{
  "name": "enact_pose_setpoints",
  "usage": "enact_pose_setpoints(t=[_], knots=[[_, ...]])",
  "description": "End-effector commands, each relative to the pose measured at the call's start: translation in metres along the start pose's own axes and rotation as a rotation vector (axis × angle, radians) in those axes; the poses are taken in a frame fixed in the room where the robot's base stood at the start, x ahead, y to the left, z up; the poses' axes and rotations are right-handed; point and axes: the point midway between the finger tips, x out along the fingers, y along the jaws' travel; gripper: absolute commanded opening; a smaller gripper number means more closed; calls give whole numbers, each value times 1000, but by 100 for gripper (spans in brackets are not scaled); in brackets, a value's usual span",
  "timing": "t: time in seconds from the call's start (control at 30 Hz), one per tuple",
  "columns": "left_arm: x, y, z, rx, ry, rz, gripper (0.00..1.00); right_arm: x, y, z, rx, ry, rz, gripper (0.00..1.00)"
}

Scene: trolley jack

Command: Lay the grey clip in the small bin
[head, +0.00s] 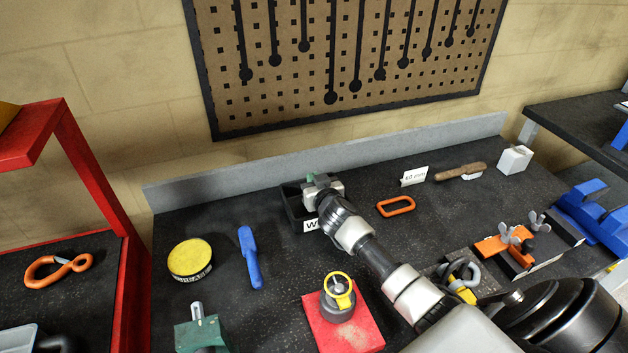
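The small dark bin (291,204) stands near the back of the bench, with a white label (312,225) on its front that my arm partly covers. My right gripper (317,181) is over the bin, seen from behind along the arm. A small grey-green bit shows at its far end, and I cannot tell what it is. Whether the fingers are open or shut is hidden. I cannot make out the grey clip for sure; it may be hidden by the gripper or the bin wall. My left gripper is not in view.
An orange ring (396,206) lies right of the bin. A blue tool (250,257) and a yellow-topped tin (190,258) lie left. A red plate (343,328) with a yellow-ringed part is in front. A grey ledge (240,178) runs behind.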

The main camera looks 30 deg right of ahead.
Motion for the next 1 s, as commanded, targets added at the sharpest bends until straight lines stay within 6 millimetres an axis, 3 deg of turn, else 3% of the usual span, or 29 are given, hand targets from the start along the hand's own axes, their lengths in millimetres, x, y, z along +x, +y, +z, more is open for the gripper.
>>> enact_pose_setpoints(t=[0.37, 0.5, 0.57, 0.83, 1.0], knots=[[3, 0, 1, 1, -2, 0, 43, 1, -1, 15, 0, -10, -1, 0], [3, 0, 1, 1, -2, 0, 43, 0, -1, 18, 0, -15, -1, 24], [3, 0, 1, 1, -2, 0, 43, 0, -2, 18, 1, -15, -2, 30], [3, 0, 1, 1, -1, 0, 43, 0, -3, 18, 4, -17, -3, 30], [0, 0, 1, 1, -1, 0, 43, -2, -3, 5, 8, -16, -4, 30]])
